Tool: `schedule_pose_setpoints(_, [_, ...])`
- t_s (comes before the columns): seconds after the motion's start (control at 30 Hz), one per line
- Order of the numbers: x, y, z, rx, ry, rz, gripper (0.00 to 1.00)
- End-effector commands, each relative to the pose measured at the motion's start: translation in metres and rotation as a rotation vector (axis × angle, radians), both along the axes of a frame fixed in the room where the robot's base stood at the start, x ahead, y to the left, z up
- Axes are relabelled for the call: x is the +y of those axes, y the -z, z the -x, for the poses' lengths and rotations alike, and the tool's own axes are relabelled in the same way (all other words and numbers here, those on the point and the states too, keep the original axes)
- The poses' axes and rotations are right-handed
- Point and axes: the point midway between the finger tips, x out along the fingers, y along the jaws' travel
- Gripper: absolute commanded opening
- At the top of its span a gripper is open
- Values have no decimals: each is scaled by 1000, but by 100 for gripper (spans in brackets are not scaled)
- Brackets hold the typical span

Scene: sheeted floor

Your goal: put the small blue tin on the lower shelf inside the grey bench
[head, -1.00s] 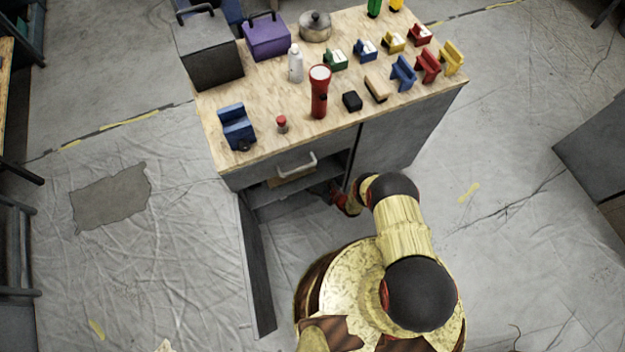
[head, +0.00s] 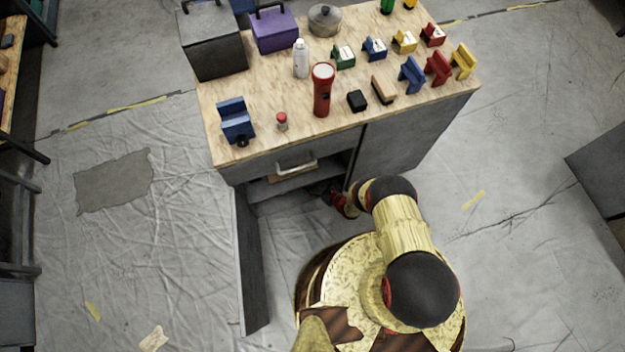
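The grey bench (head: 405,135) has a wooden top, and its left door (head: 252,262) stands open toward me. A shelf (head: 265,189) shows inside the opening, under the drawer with the pale handle; the deeper inside is dark and mostly hidden. My gripper (head: 332,193) is at the right side of the opening, low and partly inside it. Its fingertips are hidden in the shade, so I cannot tell whether it is open or holds anything. I see no small blue tin that I can make out.
On the bench top stand a blue vise (head: 236,122), a small red-capped jar (head: 282,121), a red flashlight (head: 322,90), a white bottle (head: 301,59), a purple toolbox (head: 274,30) and several coloured clamps.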

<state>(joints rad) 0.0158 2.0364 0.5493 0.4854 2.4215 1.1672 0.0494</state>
Motion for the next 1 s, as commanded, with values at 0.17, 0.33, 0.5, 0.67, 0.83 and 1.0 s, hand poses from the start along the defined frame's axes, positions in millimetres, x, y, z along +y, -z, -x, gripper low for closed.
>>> schedule_pose_setpoints(0.17, [0,0,0,0,0,0,72])
schedule_pose_setpoints(0.33, [-5,-3,5,2,2,-1,72])
schedule_pose_setpoints(0.5, [-21,-14,23,2,5,0,72])
schedule_pose_setpoints(0.67, [-42,-26,49,2,5,-1,72])
schedule_pose_setpoints(0.83, [-60,-36,70,0,4,0,72])
schedule_pose_setpoints(1.0, [-69,-40,83,1,2,0,72])
